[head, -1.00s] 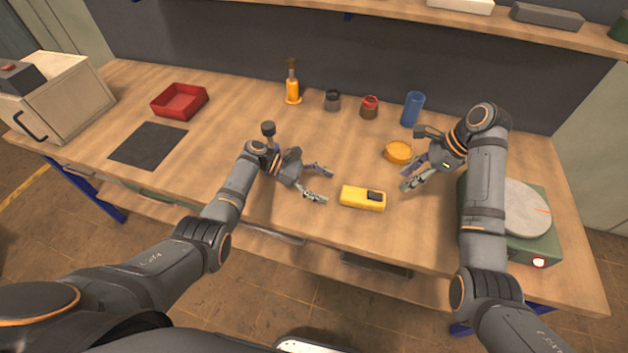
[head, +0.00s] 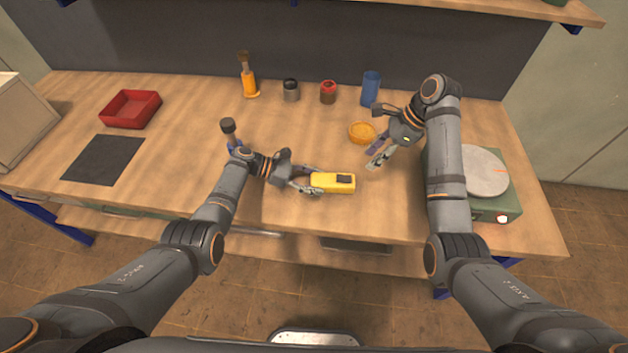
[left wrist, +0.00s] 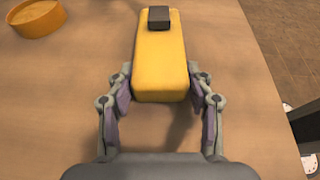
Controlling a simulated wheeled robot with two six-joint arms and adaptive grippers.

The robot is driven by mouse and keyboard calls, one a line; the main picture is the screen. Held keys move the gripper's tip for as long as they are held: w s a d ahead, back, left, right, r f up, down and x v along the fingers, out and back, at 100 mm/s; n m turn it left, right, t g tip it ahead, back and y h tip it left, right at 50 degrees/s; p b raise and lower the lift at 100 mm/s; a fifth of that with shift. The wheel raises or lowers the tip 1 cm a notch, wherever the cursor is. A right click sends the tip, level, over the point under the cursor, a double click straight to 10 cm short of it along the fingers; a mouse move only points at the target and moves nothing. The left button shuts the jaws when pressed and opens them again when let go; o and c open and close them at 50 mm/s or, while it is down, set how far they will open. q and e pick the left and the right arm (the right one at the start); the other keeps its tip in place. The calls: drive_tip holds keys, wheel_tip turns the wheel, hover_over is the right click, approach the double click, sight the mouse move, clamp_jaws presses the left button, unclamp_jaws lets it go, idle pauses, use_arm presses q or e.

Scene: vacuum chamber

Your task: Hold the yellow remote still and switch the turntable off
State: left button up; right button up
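The yellow remote (head: 333,184) lies flat on the bench, with a dark block on its top; it also shows in the left wrist view (left wrist: 160,62). My left gripper (head: 307,182) has its fingers along both sides of the remote's near end, seemingly pressed against it (left wrist: 160,82). The turntable (head: 495,206) is a green box with a grey disc (head: 484,171) on the right of the bench, partly hidden by my right arm. My right gripper (head: 377,154) is open and empty, left of the turntable.
An orange round dish (head: 362,132) lies near my right gripper. A blue cup (head: 370,88), two small jars (head: 328,92) and an orange-handled brush (head: 249,80) stand at the back. A red tray (head: 131,109) and a dark mat (head: 103,160) are at left.

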use_arm(q)
drive_tip(key=c, duration=0.6)
use_arm(e)
drive_tip(key=shift+c, duration=0.4)
drive_tip(key=shift+n, duration=0.7)
drive_tip(key=c, duration=0.5)
drive_tip(key=shift+d+n, duration=0.1)
drive_tip(key=shift+n, duration=0.9)
clamp_jaws()
drive_tip(key=n+y, duration=0.1)
drive_tip(key=n, duration=1)
drive_tip(key=d+r+n+y, duration=0.1)
drive_tip(key=n+y, duration=0.1)
drive_tip(key=n, duration=0.9)
drive_tip(key=d+r+n+y, duration=0.1)
drive_tip(key=n+y, duration=0.1)
drive_tip(key=n, duration=0.9)
drive_tip(key=shift+s+d+r, duration=0.1)
drive_tip(key=shift+s+r, duration=0.1)
drive_tip(key=shift+r, duration=0.05)
